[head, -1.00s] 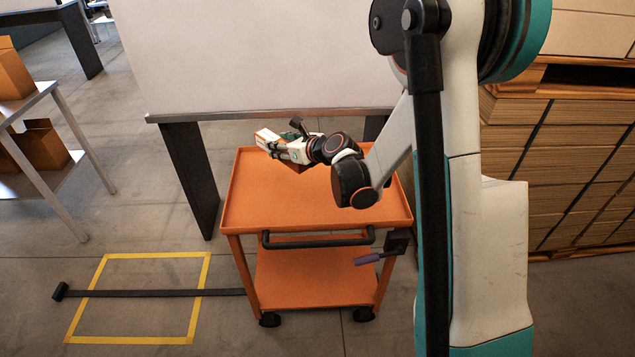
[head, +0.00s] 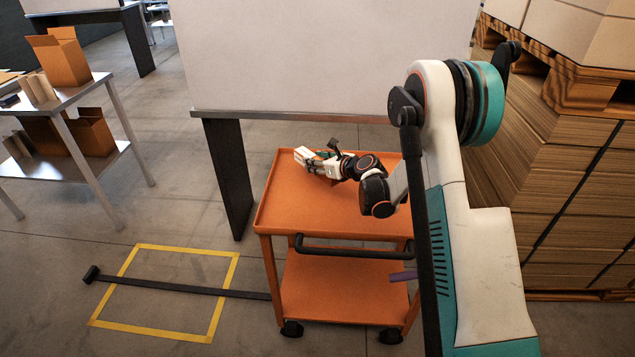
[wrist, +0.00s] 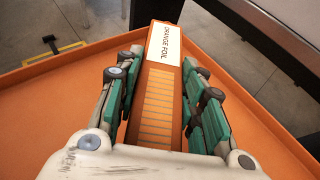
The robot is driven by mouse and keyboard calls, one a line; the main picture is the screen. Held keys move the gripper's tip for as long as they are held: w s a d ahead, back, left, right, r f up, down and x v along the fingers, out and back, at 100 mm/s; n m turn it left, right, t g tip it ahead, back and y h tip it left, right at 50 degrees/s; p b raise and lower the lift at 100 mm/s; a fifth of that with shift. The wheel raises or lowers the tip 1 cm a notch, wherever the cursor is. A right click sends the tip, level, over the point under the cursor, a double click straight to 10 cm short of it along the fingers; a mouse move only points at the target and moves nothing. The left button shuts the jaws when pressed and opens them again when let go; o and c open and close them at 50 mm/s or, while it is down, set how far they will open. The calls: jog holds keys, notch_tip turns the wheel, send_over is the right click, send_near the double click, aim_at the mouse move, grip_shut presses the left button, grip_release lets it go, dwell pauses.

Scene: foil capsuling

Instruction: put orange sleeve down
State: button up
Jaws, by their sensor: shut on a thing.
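My gripper (wrist: 160,95) is shut on the orange sleeve (wrist: 158,98), a long orange box with a white end label reading "ORANGE FOIL". In the wrist view the sleeve lies lengthwise between the two green-padded fingers. In the head view my gripper (head: 318,161) is low over the top tray of the orange cart (head: 285,205), near its back left. The sleeve's white label (head: 304,153) shows there; most of the rest is hidden by the gripper. I cannot tell whether the sleeve touches the tray.
The cart's top tray is otherwise bare, with a raised rim and a dark front handle (head: 350,250). A large white panel (head: 320,55) on dark legs stands behind. Stacked cardboard (head: 575,170) is at the right. A shelf with open boxes (head: 60,60) is at the left.

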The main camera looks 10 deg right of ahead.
aim_at(317, 186)
jog(key=shift+f+b, duration=0.9)
jog(key=shift+f, duration=2.2)
jog(key=shift+f, duration=0.1)
jog(key=o, duration=1.1)
